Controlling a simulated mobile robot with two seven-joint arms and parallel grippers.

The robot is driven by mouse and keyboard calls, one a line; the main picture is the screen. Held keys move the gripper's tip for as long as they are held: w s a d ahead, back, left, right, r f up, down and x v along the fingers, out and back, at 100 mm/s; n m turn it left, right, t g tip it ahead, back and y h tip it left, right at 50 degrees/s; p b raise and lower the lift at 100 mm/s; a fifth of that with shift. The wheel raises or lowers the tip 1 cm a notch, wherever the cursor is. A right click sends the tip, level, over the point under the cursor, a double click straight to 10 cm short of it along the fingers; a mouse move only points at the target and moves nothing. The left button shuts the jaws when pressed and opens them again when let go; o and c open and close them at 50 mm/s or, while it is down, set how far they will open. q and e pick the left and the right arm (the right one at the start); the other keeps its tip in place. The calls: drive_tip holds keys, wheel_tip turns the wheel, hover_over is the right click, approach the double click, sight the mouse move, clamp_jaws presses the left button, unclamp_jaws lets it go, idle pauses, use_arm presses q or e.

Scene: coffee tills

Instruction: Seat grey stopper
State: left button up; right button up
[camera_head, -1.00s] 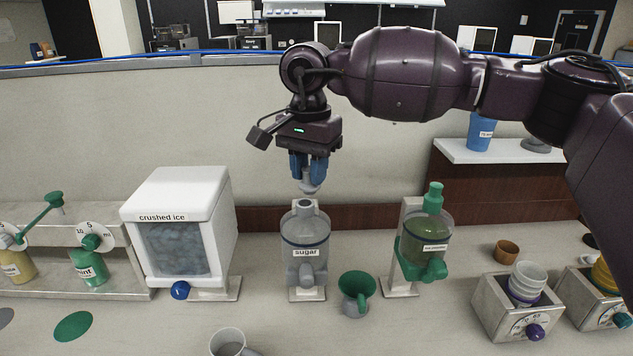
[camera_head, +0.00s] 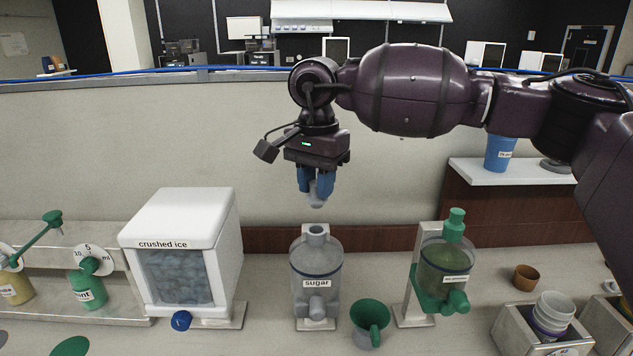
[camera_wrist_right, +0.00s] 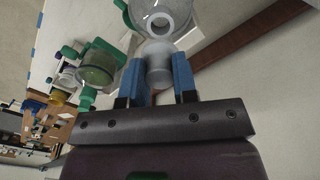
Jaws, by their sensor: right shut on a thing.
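My right gripper (camera_head: 316,188) is shut on the grey stopper (camera_head: 316,201), whose lower end shows below the blue fingers. The stopper hangs upright in the air above the sugar dispenser (camera_head: 316,262), a grey see-through jar with an open neck on top. A clear gap shows between the stopper and the neck. In the right wrist view the stopper (camera_wrist_right: 158,68) sits between the two fingers, and the round open neck of the dispenser (camera_wrist_right: 161,20) shows beyond it. My left gripper is not in view.
A crushed ice box (camera_head: 181,255) stands left of the sugar dispenser. A green-topped dispenser (camera_head: 445,262) stands to its right, and a green funnel (camera_head: 370,316) is in front. Cups (camera_head: 553,312) stand at the lower right. The air around the stopper is clear.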

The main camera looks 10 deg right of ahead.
sight(316, 203)
use_arm(q)
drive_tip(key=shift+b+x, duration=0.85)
drive_tip(key=shift+b, duration=0.45)
use_arm(e)
drive_tip(key=shift+f, duration=2)
use_arm(q)
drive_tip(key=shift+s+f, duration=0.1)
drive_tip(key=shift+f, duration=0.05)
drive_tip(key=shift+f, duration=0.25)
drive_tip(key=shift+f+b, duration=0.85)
drive_tip(key=shift+b, duration=0.15)
use_arm(e)
drive_tip(key=shift+f, duration=1.15)
drive_tip(key=o, duration=1)
use_arm(q)
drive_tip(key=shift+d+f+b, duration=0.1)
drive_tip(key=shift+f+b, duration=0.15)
drive_tip(key=shift+b, duration=0.15)
use_arm(e)
wheel_tip(316, 203, up, 11)
drive_tip(key=shift+f, duration=0.1)
